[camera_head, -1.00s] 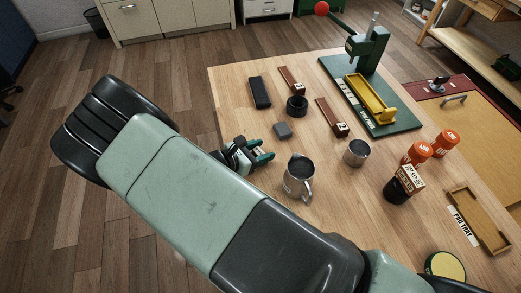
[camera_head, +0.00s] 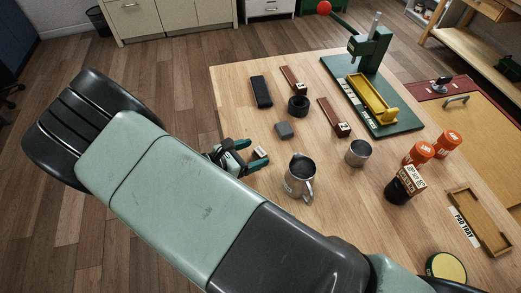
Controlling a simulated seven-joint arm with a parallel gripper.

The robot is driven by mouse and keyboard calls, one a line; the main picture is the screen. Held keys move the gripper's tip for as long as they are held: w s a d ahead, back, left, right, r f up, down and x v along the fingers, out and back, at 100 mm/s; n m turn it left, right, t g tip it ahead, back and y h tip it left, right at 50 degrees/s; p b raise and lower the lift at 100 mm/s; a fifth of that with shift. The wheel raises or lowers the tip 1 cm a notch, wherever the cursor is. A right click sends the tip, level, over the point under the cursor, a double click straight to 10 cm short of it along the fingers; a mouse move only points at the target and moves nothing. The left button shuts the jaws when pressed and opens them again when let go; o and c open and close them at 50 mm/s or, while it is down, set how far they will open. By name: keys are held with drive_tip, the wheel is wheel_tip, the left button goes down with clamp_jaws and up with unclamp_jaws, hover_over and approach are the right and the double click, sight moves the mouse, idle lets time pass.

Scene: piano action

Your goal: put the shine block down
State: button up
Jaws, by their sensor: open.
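My gripper (camera_head: 252,153) is over the left part of the wooden table, left of a metal mug, with its green-tipped fingers apart. A small pale piece (camera_head: 261,152) shows at the fingertips. It may be the shine block, but it is too small to read, and I cannot tell whether it touches a finger or rests on the table. A small dark grey block (camera_head: 284,130) lies on the table beyond the gripper, apart from it. My arm hides the near left part of the table.
The handled metal mug (camera_head: 299,177) stands close right of the gripper, with a metal cup (camera_head: 357,153) beyond. A black ring (camera_head: 298,105), black bar (camera_head: 261,91) and two brown blocks (camera_head: 333,117) lie farther back. The green press (camera_head: 384,115) is back right; the pad tray (camera_head: 479,222) is right.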

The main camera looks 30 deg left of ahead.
drive_tip(key=v, duration=0.8)
drive_tip(key=shift+r, duration=0.1)
drive_tip(key=w+d+r+m+g, duration=0.55)
drive_tip(key=d+r+m, duration=0.3)
drive_tip(key=r, duration=0.35)
drive_tip(key=w+d+r+m+g, duration=0.4)
drive_tip(key=w+d+r+m, duration=0.25)
drive_tip(key=d+r, duration=0.45)
drive_tip(key=s+d+r+m+y, duration=0.45)
drive_tip(key=d+r+m, duration=0.45)
drive_tip(key=d+r, duration=0.25)
drive_tip(key=s+d+r+m+t, duration=0.2)
drive_tip(key=s+d+r+m, duration=0.2)
drive_tip(key=s+d+m, duration=0.3)
drive_tip(key=shift+s+d+r+y, duration=0.3)
drive_tip(key=shift+s+d+y, duration=0.15)
drive_tip(key=shift+s, duration=0.6)
drive_tip(key=shift+t, duration=0.25)
